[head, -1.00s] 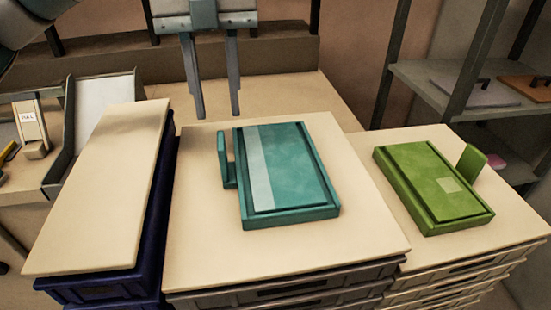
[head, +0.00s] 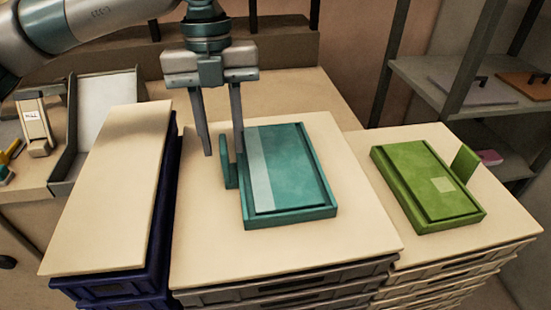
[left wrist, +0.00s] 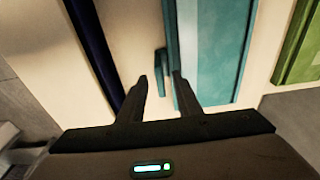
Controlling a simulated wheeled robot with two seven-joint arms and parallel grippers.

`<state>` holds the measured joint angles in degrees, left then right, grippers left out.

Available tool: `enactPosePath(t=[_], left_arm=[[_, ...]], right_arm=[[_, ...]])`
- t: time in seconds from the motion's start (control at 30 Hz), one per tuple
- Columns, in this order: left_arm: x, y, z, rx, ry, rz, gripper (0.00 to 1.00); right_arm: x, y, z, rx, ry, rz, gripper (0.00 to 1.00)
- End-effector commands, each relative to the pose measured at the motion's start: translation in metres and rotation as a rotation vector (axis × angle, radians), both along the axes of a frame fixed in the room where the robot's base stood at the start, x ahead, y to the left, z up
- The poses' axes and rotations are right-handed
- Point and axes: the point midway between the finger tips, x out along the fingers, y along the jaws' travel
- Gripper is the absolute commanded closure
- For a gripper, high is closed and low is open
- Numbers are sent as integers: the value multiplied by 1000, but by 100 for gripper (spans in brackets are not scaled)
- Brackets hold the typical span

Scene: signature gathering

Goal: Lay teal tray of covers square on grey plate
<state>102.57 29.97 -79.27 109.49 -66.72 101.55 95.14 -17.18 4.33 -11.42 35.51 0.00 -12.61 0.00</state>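The teal tray (head: 293,180) lies on a cream board on the middle stack, with a pale strip along its left part. An upright teal tab (head: 230,172) stands at its left side. My left gripper (head: 224,152) is open, its fingers pointing down at the tab. In the left wrist view the teal tray (left wrist: 215,50) is to the right, and the tab (left wrist: 161,66) shows in the gap between the fingertips (left wrist: 160,78). I see no clear contact. I cannot identify the grey plate with certainty. My right gripper is not in view.
A green tray (head: 425,185) with an upright tab lies on the right stack. A bare cream board (head: 110,195) tops the blue crates at left. A grey-sided holder with a white face (head: 103,105) stands behind it. Shelves (head: 460,95) rise at back right.

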Motion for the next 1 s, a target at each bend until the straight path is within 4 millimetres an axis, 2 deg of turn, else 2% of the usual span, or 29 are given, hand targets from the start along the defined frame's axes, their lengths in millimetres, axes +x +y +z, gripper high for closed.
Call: enactPosePath(t=[0.03, 0.23, 0.7, 0.77, 0.83, 0.87, 1.0], left_arm=[[-2, 0, -4, 0, 4, 0, 69], [-3, 0, -21, -1, 2, 1, 69], [-3, 0, -23, -1, 1, 1, 69], [-3, 0, -23, -1, 1, 0, 81], [-3, 0, -23, -1, 1, 0, 97], [-3, 0, -23, 0, 1, 0, 100], [-3, 0, -23, -1, 1, 0, 100]], right_arm=[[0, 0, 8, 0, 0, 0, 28], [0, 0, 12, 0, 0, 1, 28], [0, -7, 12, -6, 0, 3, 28], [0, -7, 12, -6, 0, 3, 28], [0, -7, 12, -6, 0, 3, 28], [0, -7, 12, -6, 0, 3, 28], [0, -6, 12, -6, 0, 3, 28]])
